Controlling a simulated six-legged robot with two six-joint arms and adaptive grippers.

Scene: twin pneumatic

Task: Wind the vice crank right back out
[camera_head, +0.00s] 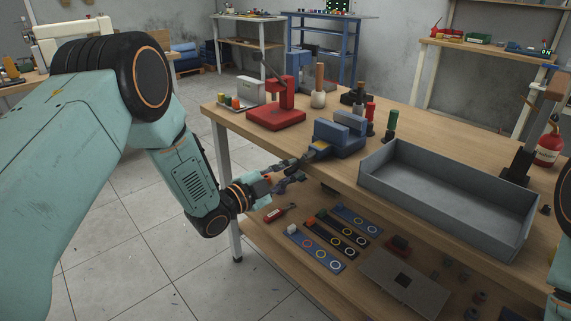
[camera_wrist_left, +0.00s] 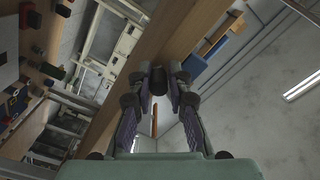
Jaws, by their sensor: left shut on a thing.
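The blue vice (camera_head: 342,136) stands at the front edge of the wooden workbench, and its crank side faces my left arm. My left gripper (camera_head: 298,170) is at the front of the vice, just off the bench edge, with its fingers closed at the crank (camera_head: 311,157). In the left wrist view the two fingers of my left gripper (camera_wrist_left: 158,82) meet on a dark round piece (camera_wrist_left: 157,79), which looks like the crank's handle. The fingers hide much of the crank, so its exact angle cannot be told. My right gripper is not in view.
A grey open tray (camera_head: 455,197) sits right of the vice. A red press (camera_head: 277,112) stands to the left, with green (camera_head: 391,122) and red-handled tools close behind the vice. A lower shelf (camera_head: 280,238) holds strips of rings under the bench. Floor is free at left.

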